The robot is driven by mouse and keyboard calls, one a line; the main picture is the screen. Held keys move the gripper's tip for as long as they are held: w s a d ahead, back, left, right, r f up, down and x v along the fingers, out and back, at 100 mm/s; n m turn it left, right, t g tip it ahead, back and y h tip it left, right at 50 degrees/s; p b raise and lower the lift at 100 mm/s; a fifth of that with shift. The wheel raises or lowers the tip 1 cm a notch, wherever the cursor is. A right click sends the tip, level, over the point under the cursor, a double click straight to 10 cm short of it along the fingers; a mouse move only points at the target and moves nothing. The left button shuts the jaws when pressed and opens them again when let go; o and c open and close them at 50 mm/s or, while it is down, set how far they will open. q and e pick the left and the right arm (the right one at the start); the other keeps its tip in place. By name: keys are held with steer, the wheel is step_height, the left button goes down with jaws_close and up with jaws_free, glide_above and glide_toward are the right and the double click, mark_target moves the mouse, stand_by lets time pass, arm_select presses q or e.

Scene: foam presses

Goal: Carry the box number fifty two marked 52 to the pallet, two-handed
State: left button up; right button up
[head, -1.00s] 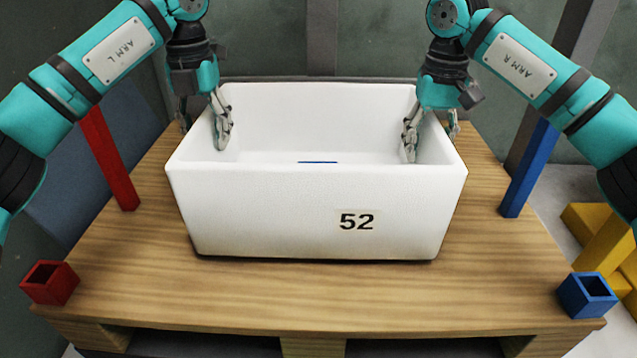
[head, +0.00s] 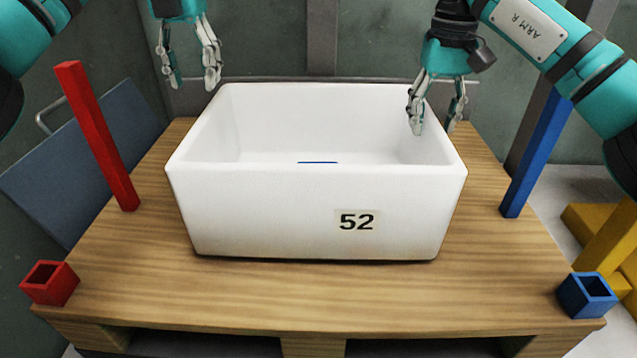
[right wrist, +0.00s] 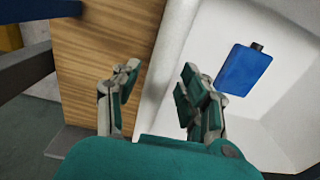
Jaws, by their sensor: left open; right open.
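The white foam box marked 52 (head: 290,212) stands upright on the wooden pallet (head: 300,295), its open top facing up. My left gripper (head: 191,84) is open and empty, above and behind the box's left back corner, clear of the wall. My right gripper (head: 435,126) is open at the box's right wall, one finger over the inside and the other outside. In the right wrist view the right gripper (right wrist: 158,95) has its fingers apart on either side of the box's white rim (right wrist: 172,60), and I cannot tell whether they touch it.
A blue object (right wrist: 245,70) lies inside the box. Red posts (head: 100,140) and blue posts (head: 535,155) stand at the pallet's sides, with a red corner socket (head: 50,284) and a blue one (head: 587,296) in front. Yellow structure (head: 605,245) stands at right. The pallet's front strip is clear.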

step_height(320, 180, up, 7)
steer(key=shift+f, duration=0.1)
steer(key=shift+s+f, duration=0.1)
stand_by(0.5)
